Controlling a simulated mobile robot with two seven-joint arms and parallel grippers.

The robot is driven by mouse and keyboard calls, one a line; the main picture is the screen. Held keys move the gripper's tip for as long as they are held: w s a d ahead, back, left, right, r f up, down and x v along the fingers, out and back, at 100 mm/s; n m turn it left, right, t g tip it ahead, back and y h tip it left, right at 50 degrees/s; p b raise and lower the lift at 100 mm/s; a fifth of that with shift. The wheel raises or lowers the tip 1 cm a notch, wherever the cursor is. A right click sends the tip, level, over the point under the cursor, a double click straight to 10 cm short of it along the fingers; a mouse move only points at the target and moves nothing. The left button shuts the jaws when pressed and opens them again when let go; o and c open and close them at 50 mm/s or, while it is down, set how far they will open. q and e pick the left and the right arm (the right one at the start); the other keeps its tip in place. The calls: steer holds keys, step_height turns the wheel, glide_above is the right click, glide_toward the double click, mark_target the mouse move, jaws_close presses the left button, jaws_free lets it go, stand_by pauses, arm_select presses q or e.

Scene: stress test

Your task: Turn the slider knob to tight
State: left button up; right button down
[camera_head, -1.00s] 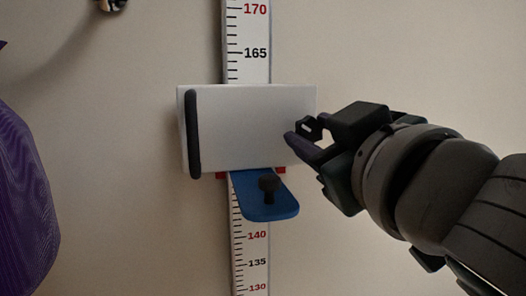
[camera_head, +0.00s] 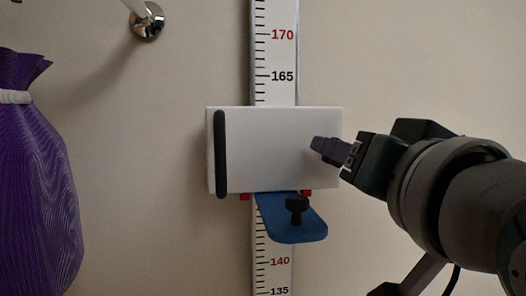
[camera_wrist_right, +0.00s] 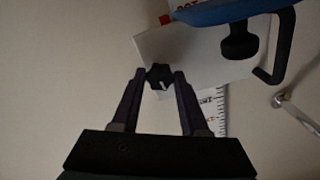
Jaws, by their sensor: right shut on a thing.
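The white slider box (camera_head: 275,150) sits on the height scale (camera_head: 274,60) on the wall. My right gripper (camera_head: 322,146) is at the right part of the box in the head view. In the right wrist view its fingers (camera_wrist_right: 159,82) stand on either side of a small dark slider knob (camera_wrist_right: 159,76) with a pale pointer mark, and are shut on it. The fingers hide this knob in the head view. I cannot read any tight or loose label. My left gripper is not in view.
A blue plate (camera_head: 290,222) with a black knob (camera_head: 296,207) juts out below the box. A black bar handle (camera_head: 220,155) is on the box's left. A purple bag (camera_head: 35,190) hangs at left, and a chrome wall fitting (camera_head: 148,22) is above.

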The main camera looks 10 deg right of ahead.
steer(key=shift+m, duration=0.7)
steer(key=shift+c, duration=2.1)
jaws_free()
